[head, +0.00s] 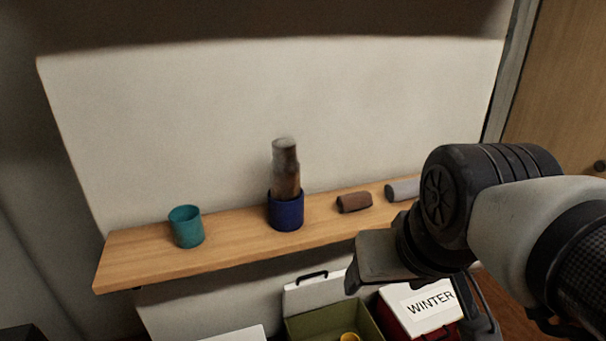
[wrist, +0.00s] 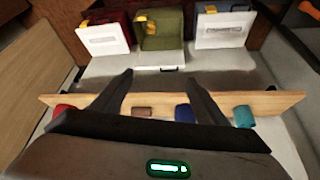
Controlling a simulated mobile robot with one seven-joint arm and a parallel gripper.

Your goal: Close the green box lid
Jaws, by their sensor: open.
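The green box (head: 366,318) stands open below the shelf, at the bottom of the head view. Its pale lid (head: 318,296) with a dark handle is swung up on the wall side. A yellow thing (head: 349,337) lies inside. In the wrist view the green box (wrist: 176,22) is at the top middle, with its lid (wrist: 152,58) open toward the shelf. My gripper (head: 352,284) is above and to the right of the lid in the head view. In the wrist view its two fingers (wrist: 160,84) are spread, with nothing between them and apart from the lid.
A wooden shelf (head: 150,262) crosses near my gripper. It bears a teal cup (head: 187,229), a blue cup (head: 286,213) holding a brown-grey object, a brown cylinder (head: 354,203) and a grey one (head: 402,189). A red box with a WINTER panel (head: 415,308) stands right of the green box.

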